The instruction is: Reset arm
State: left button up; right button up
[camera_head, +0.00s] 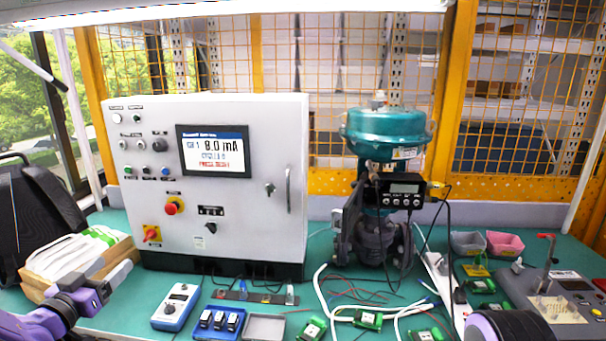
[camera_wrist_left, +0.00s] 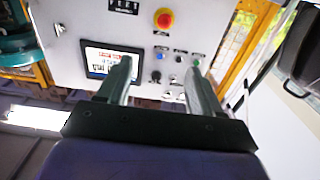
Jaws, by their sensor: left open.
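My left gripper (camera_head: 120,277) is at the lower left in the head view, in front of the white control cabinet (camera_head: 245,225). In the left wrist view its two fingers (camera_wrist_left: 160,78) stand apart with nothing between them. That view is turned over and shows the cabinet front with its screen (camera_wrist_left: 100,64), red emergency button (camera_wrist_left: 164,18) and small knobs beyond the fingers. The screen (camera_head: 213,152) reads 8.0 mA in the head view. The teal valve (camera_head: 386,132) with a black positioner (camera_head: 402,190) stands right of the cabinet. My right gripper does not show.
A box of white packets (camera_head: 75,254) lies beside my left gripper. A blue handheld meter (camera_head: 176,306), blue tray (camera_head: 219,322), grey tray (camera_head: 264,327), green circuit boards (camera_head: 368,319) and loose cables crowd the front of the green table. A grey test fixture (camera_head: 545,290) stands at right.

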pick_arm(q)
jog(key=s+d+f+n+g+y, duration=0.2)
jog(key=s+f+n+g, duration=0.15)
jog(key=f, duration=0.45)
jog(key=s+d+f+n+g+y, duration=0.1)
jog(key=s+d+f+n+g, duration=0.1)
jog(key=s+f, duration=0.5)
jog(key=s+d+f+n+g+y, duration=0.2)
jog(key=f+n, duration=0.1)
jog(key=f, duration=0.7)
jog(key=s+d+f+g, duration=0.3)
jog(key=s+f, duration=0.4)
jog(key=s, duration=0.4)
jog(key=s+d+f+g+b, duration=0.1)
jog(key=s+d+f+g, duration=0.3)
jog(key=s+f, duration=0.4)
jog(key=s+m, duration=0.1)
jog(key=s, duration=0.3)
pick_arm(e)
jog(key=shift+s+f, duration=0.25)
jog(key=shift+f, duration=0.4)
